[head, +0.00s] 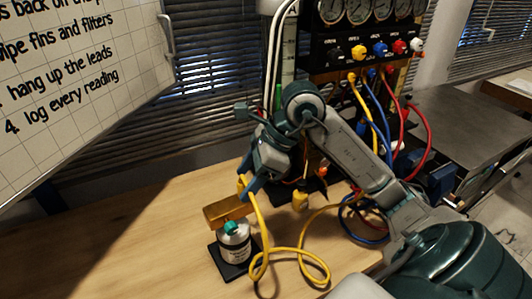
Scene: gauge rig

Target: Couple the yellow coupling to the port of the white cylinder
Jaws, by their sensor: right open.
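The white cylinder (234,246) stands upright on a black base (228,268) on the wooden bench, with a teal piece on top. A brass-coloured block (226,211) is at its top; the port itself cannot be made out. The yellow coupling (241,182) is at the upper end of the yellow hose, just above and right of the block, apparently apart from the cylinder. My right gripper (247,185) is open right at the coupling, its fingers partly overlapping it. Whether the coupling touches a finger or the block cannot be told. My left gripper is out of view.
The yellow hose (316,281) loops on the bench right of the cylinder. Blue and red hoses (414,165) hang from the gauge panel (372,47) behind my right arm. A small yellow object (300,201) is near the panel's foot. The bench's left part is clear. A whiteboard (75,75) overhangs upper left.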

